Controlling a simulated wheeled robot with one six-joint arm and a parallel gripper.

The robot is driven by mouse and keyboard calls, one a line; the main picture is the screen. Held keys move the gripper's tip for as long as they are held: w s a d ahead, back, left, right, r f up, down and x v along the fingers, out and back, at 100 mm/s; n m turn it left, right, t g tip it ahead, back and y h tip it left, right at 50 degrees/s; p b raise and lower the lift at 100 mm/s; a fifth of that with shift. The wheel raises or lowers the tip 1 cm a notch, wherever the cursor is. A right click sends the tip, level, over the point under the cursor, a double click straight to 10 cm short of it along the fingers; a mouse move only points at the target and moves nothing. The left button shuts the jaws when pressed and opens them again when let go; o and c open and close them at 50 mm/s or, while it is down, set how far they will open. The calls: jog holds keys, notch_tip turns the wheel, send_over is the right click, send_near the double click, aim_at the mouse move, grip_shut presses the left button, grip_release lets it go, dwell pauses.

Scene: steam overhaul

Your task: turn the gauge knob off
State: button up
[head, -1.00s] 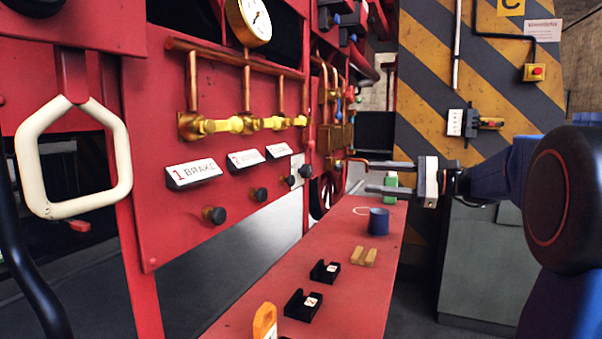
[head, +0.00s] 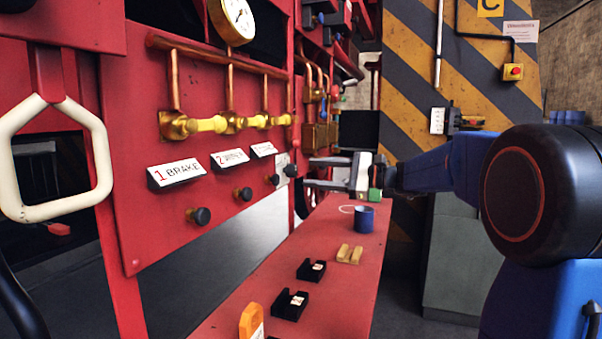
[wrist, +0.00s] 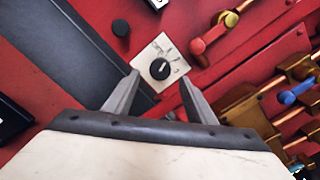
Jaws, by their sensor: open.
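The gauge knob (wrist: 160,69) is a round black dial with a white pointer mark, on a white square plate (wrist: 146,60) with printed markings, fixed to the red panel. In the head view the knob (head: 292,171) shows edge-on at the panel's far right end. My gripper (wrist: 155,90) is open, its two fingers spread on either side of the plate in the wrist view, with nothing between them. In the head view my gripper (head: 307,172) points left at the knob, its fingertips close to it. I cannot tell whether they touch it.
Several black knobs (head: 243,194) stick out under label plates (head: 177,173) on the red panel. Brass valves and pipes (head: 208,124) run above. Below, a red bench (head: 335,285) holds a blue cup (head: 365,219), wooden blocks (head: 349,254) and black holders (head: 290,305).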

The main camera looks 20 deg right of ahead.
aim_at(296, 171)
jog(key=shift+x, duration=2.45)
jog(key=c, duration=1)
jog(key=shift+c, duration=0.2)
jog(key=shift+n, duration=0.4)
jog(key=n, duration=0.3)
jog(key=shift+n, duration=2)
